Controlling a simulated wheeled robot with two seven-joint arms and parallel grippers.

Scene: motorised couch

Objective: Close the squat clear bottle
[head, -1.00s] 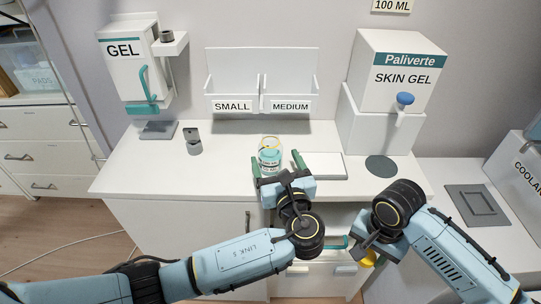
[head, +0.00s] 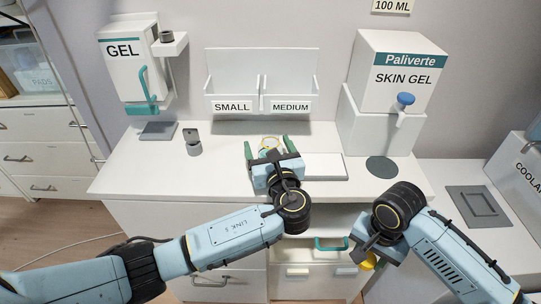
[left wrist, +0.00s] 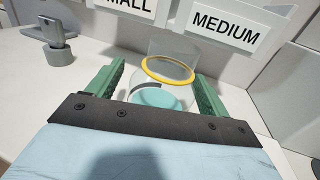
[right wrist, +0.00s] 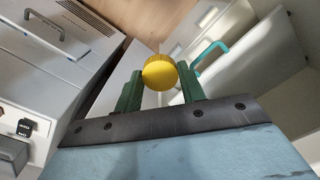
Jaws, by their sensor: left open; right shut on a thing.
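The squat clear bottle (head: 270,142) stands upright on the white counter, open at the top. In the left wrist view the bottle (left wrist: 160,97) shows a yellow ring at its neck and pale teal contents. My left gripper (head: 267,146) is open, with one green finger on each side of the bottle; I cannot tell whether they touch it. The gripper hides the bottle's lower part in the head view. My right gripper (right wrist: 160,85) is shut on a yellow cap (right wrist: 160,72), held low in front of the counter, away from the bottle. The cap (head: 370,262) partly shows in the head view.
A white SMALL/MEDIUM holder (head: 262,85) stands behind the bottle. A GEL dispenser (head: 128,70) is at left, a skin gel dispenser (head: 392,85) at right. A small grey object (head: 193,142) stands left of the bottle. A teal-handled drawer (head: 331,245) is below the counter.

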